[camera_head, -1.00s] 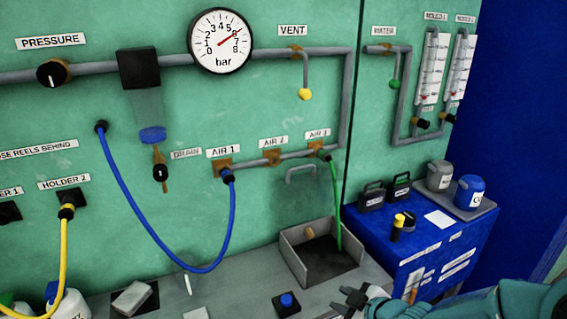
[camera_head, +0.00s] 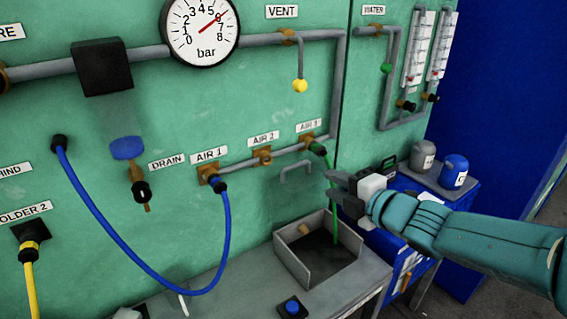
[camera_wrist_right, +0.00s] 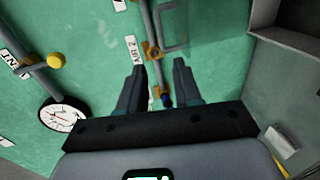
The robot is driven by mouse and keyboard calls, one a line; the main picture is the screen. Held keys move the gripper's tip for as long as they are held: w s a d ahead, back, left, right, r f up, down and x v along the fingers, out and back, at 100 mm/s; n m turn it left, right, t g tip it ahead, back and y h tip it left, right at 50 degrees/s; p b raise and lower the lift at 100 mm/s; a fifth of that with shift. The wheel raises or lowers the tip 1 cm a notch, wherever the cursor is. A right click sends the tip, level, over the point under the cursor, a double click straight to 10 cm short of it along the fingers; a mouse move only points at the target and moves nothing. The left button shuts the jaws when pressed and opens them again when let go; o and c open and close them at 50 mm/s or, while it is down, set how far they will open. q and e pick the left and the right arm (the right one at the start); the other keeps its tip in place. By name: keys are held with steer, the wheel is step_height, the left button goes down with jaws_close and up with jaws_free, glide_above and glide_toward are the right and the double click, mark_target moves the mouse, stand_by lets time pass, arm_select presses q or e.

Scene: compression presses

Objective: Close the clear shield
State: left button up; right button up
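A grey bar handle (camera_head: 296,170) shows below the AIR 2 and AIR 3 labels, above the open grey box (camera_head: 288,262). The clear shield is hard to make out; a faint see-through panel seems to lie around this handle. In the right wrist view the handle (camera_wrist_right: 180,42) is beyond the fingertips, up and to the right. My right gripper (camera_head: 335,187) is in front of the panel, right of the handle and above the box's right side, apart from the handle. In the right wrist view my right gripper (camera_wrist_right: 158,70) has its fingers apart, with nothing between them. My left gripper is not in view.
A green hose (camera_head: 333,213) runs from AIR 3 down into the box, close to my right gripper. A blue hose (camera_head: 228,232) loops from AIR 1 to the left. A blue button (camera_head: 291,308) sits on the bench. A blue cabinet with canisters (camera_head: 454,172) stands at the right.

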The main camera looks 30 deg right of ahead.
mark_target(294, 166)
steer(key=p+x, duration=0.1)
steer(key=x, duration=1.4)
steer(key=shift+w+d+f, duration=0.1)
steer(key=shift+w, duration=0.15)
jaws_close()
